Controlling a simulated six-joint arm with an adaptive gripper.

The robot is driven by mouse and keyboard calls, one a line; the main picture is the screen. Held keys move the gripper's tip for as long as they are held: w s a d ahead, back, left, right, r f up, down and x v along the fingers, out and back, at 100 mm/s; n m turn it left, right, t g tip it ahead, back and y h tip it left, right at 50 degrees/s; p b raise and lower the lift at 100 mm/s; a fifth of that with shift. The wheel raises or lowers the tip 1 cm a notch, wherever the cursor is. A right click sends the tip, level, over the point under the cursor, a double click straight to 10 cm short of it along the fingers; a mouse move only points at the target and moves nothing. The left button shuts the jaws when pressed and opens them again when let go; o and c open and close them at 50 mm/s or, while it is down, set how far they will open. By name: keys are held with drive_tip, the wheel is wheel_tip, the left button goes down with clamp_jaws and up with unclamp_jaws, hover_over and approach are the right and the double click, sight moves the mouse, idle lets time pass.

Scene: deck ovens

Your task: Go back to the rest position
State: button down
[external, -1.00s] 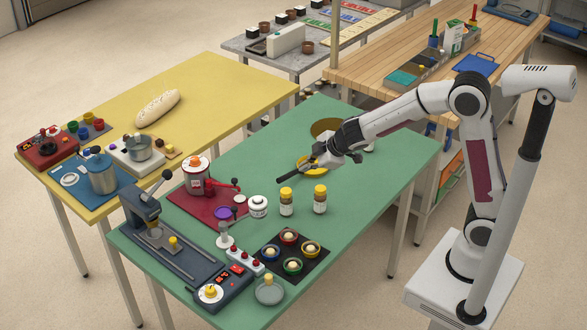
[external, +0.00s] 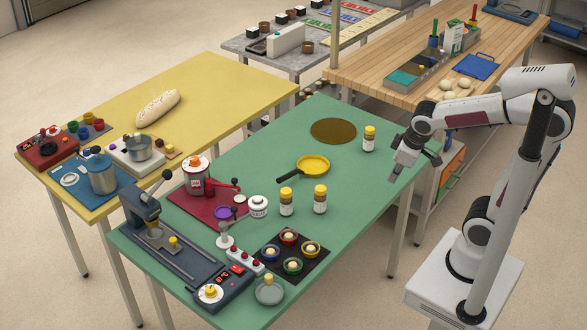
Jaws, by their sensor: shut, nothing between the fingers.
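My gripper (external: 394,180) hangs above the right edge of the green table (external: 360,210), pointing down. It is shut and empty. My arm is folded back toward its base, clear of the things on the table. A yellow pan (external: 313,165) with a dark handle lies on the green table, left of my gripper and apart from it. A yellow-capped jar (external: 369,139) stands on the table a little left of and behind my gripper.
Two more yellow-capped jars (external: 286,201) stand mid-table. A brown round mat (external: 333,131) lies at the back. A dark tray (external: 318,263) with several small bowls and a press (external: 150,220) are at the front left. A wooden counter (external: 370,70) stands behind.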

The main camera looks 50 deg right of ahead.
drive_tip(key=s+r+m+t+y, duration=0.1)
drive_tip(key=s+r, duration=0.3)
drive_tip(key=s, duration=0.4)
drive_tip(key=shift+s+r+m+t, duration=0.15)
drive_tip(key=shift+s+m+t, duration=0.25)
drive_tip(key=shift+m, duration=0.5)
